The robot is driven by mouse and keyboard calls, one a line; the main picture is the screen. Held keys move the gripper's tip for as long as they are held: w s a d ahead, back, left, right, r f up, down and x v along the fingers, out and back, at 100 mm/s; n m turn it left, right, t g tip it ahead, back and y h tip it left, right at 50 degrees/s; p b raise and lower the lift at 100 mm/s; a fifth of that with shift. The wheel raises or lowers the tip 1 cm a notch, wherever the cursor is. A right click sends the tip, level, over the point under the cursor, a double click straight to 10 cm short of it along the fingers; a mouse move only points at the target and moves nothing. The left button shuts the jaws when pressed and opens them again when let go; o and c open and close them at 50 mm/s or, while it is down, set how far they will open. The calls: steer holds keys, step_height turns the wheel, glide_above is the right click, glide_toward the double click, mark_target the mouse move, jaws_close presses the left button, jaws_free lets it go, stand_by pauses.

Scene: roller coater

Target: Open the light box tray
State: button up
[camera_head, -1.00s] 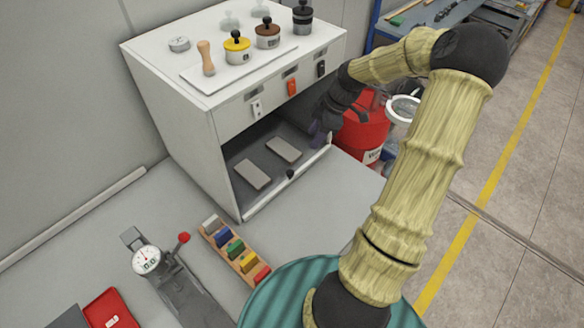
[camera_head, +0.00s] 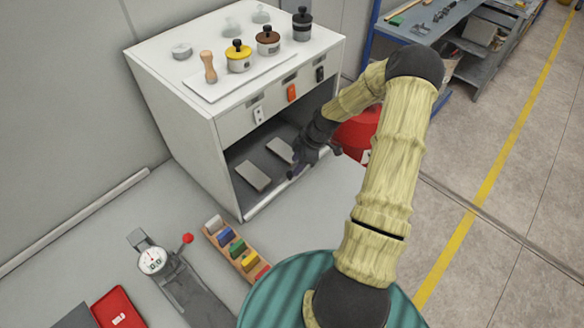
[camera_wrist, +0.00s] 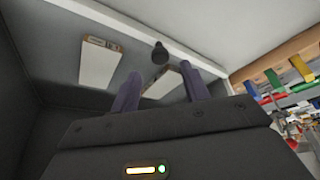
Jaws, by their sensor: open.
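The light box tray (camera_head: 264,204) lies at the bottom of the white cabinet's open bay, its pale front lip level with the opening. Two flat grey-beige plates (camera_head: 253,176) rest on its dark floor. A small dark knob (camera_wrist: 160,53) stands at the tray's lip in the wrist view; in the head view my gripper hides it. My gripper (camera_head: 296,170) is at the right part of the lip. Its purple fingers are apart and empty in the wrist view, with the knob showing between and just beyond the fingertips. I cannot tell whether they touch it.
The white cabinet (camera_head: 180,125) carries lidded pots and a wooden-handled tool on top. A red bin (camera_head: 358,130) stands close to its right, beside my arm. A rack of coloured blocks (camera_head: 235,250) and a dial gauge (camera_head: 152,260) lie in front. The bench before the tray is clear.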

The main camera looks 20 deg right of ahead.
mark_target(290, 173)
steer(key=shift+p+x, duration=0.55)
steer(key=shift+x, duration=1.75)
jaws_close()
